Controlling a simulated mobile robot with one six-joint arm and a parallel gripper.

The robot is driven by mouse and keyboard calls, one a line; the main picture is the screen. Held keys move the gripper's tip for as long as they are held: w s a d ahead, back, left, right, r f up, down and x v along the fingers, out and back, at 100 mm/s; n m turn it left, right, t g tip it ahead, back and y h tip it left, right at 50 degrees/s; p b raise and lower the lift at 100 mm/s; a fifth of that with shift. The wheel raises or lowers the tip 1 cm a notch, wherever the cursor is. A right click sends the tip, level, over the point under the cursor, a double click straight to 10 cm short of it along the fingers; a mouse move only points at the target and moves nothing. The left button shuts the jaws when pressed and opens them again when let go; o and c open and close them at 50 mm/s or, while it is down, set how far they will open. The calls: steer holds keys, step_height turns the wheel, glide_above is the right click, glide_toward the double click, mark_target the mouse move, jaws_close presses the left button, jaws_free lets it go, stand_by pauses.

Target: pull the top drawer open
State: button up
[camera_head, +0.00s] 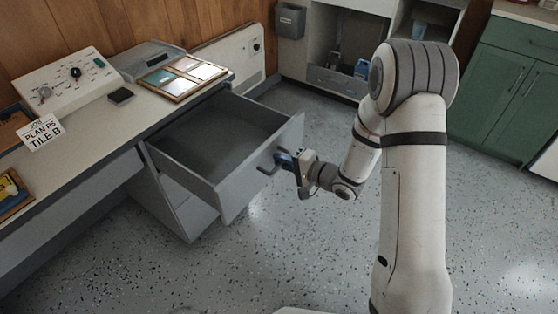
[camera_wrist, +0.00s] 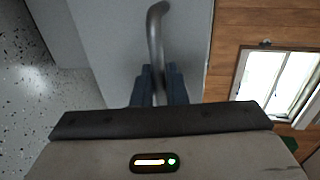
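The top drawer (camera_head: 222,189) of the grey desk unit is pulled far out and looks empty inside. Its dark bar handle (camera_head: 268,166) is on the front panel. My gripper (camera_head: 285,160) is at the handle, in front of the drawer. In the wrist view the handle (camera_wrist: 155,35) runs down between the two blue fingers of my gripper (camera_wrist: 158,85), which are close together on either side of it. The fingertips' contact with the bar is partly hidden by the gripper body.
The desktop (camera_head: 90,128) holds a control box (camera_head: 65,80), a framed tile sample board (camera_head: 183,77) and a sign (camera_head: 43,132). A lower drawer front (camera_head: 190,212) is below. Green cabinets (camera_head: 505,90) stand at right. Speckled floor (camera_head: 270,255) is clear in front.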

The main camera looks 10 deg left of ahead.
steer(key=shift+o, duration=1.3)
steer(key=shift+w, duration=0.1)
steer(key=p+v, duration=0.1)
steer(key=v, duration=0.6)
steer(key=shift+s+d+p, duration=0.25)
steer(key=shift+d+p, duration=0.05)
steer(key=shift+r, duration=0.1)
